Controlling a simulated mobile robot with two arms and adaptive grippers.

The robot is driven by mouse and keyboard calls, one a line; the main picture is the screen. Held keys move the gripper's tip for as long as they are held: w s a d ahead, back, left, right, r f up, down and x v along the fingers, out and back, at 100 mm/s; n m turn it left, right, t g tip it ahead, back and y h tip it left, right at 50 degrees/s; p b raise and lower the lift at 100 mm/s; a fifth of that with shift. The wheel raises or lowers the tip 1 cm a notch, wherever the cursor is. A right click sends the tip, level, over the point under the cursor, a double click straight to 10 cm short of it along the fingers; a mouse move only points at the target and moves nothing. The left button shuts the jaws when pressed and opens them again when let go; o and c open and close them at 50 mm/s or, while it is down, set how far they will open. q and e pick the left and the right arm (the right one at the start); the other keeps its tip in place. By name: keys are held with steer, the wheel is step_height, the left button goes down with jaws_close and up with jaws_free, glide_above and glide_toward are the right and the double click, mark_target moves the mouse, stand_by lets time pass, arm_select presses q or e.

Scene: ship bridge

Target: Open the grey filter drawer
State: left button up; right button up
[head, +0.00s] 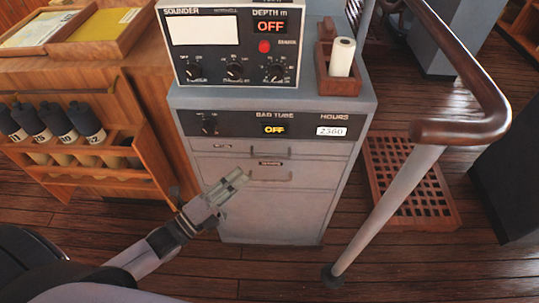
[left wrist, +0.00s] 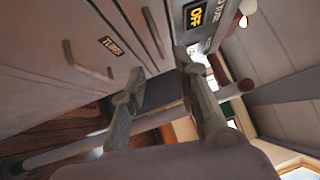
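A grey cabinet (head: 270,215) stands ahead. Its narrow upper drawer front (head: 310,149) has a bar handle and looks shut; I cannot read its small label. A taller front below it also looks closed, with its own handle (head: 270,178). In the left wrist view this lower front bears a "TUBES" label (left wrist: 108,47) beside its handle (left wrist: 85,62); the upper drawer's handle (left wrist: 153,32) lies nearer the fingers. My left gripper (head: 236,184) is before the cabinet front. In the wrist view its fingers (left wrist: 165,95) are apart, with nothing between them. My right gripper is not in view.
The sounder box (head: 238,45) and a wooden holder with a white roll (head: 342,58) stand on the cabinet. A handrail (head: 390,205) rises at right beside a wooden grating (head: 410,185). A wooden rack of dark-capped bottles (head: 85,118) is at left. Floor before the cabinet is clear.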

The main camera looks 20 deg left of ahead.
mark_target(268, 158)
arm_select(q)
steer(key=x, duration=1.1)
steer(key=shift+s+p, duration=0.1)
steer(key=shift+p, duration=0.25)
steer(key=shift+c, duration=0.5)
steer(key=shift+f, duration=0.1)
jaws_close()
